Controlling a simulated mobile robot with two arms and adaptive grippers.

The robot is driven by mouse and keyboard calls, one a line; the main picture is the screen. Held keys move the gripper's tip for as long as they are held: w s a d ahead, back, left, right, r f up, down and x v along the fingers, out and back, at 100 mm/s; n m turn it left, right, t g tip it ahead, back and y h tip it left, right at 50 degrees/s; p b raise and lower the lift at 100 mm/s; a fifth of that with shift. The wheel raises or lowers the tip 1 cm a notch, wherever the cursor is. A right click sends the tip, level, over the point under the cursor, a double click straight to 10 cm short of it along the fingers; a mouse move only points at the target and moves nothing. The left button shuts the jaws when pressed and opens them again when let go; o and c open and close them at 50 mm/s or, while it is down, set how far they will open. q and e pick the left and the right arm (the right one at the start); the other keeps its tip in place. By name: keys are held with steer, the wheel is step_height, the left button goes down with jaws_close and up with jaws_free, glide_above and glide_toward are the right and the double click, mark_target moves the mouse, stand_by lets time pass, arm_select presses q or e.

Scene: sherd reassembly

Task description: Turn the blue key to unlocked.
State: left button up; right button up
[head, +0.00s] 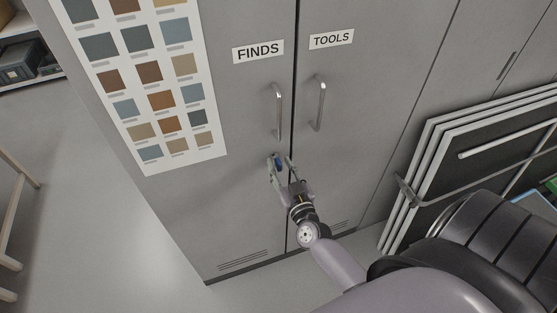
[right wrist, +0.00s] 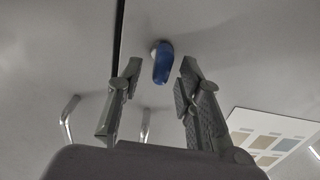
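The blue key (head: 279,163) sits in a lock on the FINDS door of the grey cabinet, below that door's handle. In the right wrist view the blue key (right wrist: 161,66) stands out from a round metal lock (right wrist: 157,46). My right gripper (head: 281,164) is at the key, with its fingers apart. In the right wrist view the right gripper (right wrist: 159,72) has one fingertip on each side of the key, with gaps visible on both sides. The key's marked position cannot be read. My left gripper is not in view.
Metal handles stand out above the lock on the FINDS door (head: 278,112) and the TOOLS door (head: 318,104). A colour chart (head: 150,98) hangs on the left. Framed panels (head: 440,150) lean at the right.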

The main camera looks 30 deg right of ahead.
steer(key=shift+x, duration=0.95)
jaws_close()
